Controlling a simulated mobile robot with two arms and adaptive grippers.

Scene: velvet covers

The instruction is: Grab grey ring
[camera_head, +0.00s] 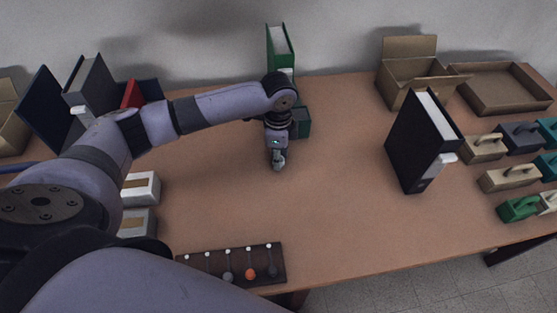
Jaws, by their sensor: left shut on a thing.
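My left gripper (278,160) points down over the middle of the table, in front of the green binder. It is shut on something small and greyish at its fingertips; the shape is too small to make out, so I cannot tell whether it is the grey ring. A dark rack (215,266) at the front edge carries several white-headed pins, with a grey piece (228,278), an orange piece (250,274) and a dark grey piece (272,271) at some of them. My left arm covers the rack's left end. My right gripper is not in view.
A green binder (280,45) stands behind the gripper. A black binder (408,150) stands to the right, near an open cardboard box (402,88), a shallow tray (490,106) and several handled blocks (510,179). White boxes (141,189) lie left. The table (335,190) is clear right of the gripper.

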